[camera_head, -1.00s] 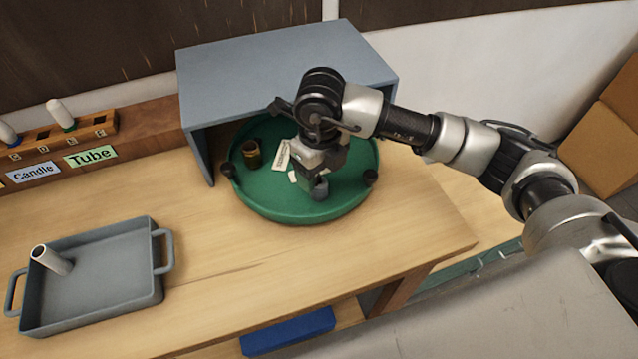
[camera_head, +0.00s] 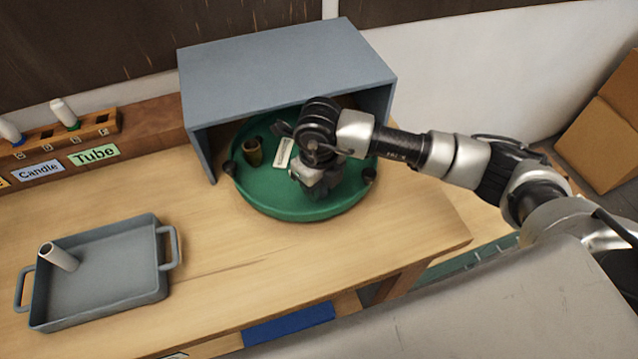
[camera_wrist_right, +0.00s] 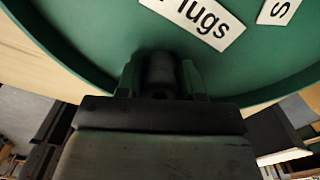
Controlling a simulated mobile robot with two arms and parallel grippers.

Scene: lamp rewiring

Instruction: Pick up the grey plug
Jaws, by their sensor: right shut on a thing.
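The grey plug (camera_wrist_right: 160,68) shows dark between the two fingers in the right wrist view. My right gripper (camera_wrist_right: 161,80) is shut on it, with one finger on each side. In the head view my right gripper (camera_head: 318,189) is low over the front part of the round green tray (camera_head: 262,201), and hides the plug there. I cannot tell whether the plug touches the tray. A white card reading "lugs" (camera_wrist_right: 200,14) lies on the tray beyond the plug. My left gripper is not in view.
A grey open-fronted housing (camera_head: 285,65) covers the back of the green tray. A brown cup (camera_head: 252,152) and dark small pieces (camera_head: 228,167) (camera_head: 370,174) stand on the tray. A grey handled tray (camera_head: 110,287) at left holds a white tube (camera_head: 59,257). Bare tabletop lies between.

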